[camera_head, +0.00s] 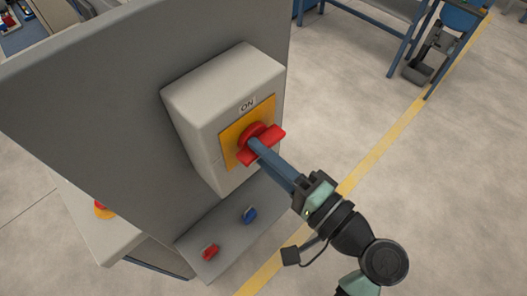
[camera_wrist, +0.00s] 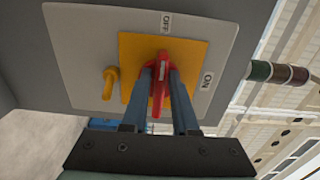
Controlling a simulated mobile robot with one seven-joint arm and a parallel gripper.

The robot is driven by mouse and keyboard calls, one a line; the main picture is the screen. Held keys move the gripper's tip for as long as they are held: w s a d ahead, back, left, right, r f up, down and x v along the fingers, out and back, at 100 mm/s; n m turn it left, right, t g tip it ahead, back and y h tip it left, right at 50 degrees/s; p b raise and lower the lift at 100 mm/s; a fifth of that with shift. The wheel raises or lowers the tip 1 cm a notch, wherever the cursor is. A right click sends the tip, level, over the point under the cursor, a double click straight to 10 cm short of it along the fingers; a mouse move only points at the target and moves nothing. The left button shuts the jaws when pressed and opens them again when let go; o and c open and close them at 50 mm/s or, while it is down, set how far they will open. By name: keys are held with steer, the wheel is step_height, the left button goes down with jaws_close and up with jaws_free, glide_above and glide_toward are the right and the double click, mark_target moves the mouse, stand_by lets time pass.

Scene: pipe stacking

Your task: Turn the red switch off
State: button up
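The red switch (camera_head: 262,139) sits on a yellow plate on a pale box. An ON label is above it in the head view. In the wrist view its red handle (camera_wrist: 161,66) lies in line with the OFF label (camera_wrist: 166,23), and the ON label (camera_wrist: 208,80) is to the right. My gripper (camera_head: 254,146) reaches the switch from the lower right. Part of the handle is hidden behind the fingers.
The box is fixed to a grey panel (camera_head: 100,90). On a ledge below are a blue switch (camera_head: 250,214) and a smaller red switch (camera_head: 210,251). A yellow peg (camera_wrist: 109,83) stands left of the handle in the wrist view. Open floor lies to the right.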

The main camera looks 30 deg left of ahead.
steer(key=shift+o, duration=1.2)
steer(key=shift+d, duration=0.1)
steer(key=b+v, duration=0.3)
steer(key=v, duration=0.9)
steer(key=shift+s+d+b, duration=0.2)
steer(key=shift+d+b, duration=0.1)
steer(key=shift+d, duration=0.05)
steer(key=shift+w+r, duration=0.1)
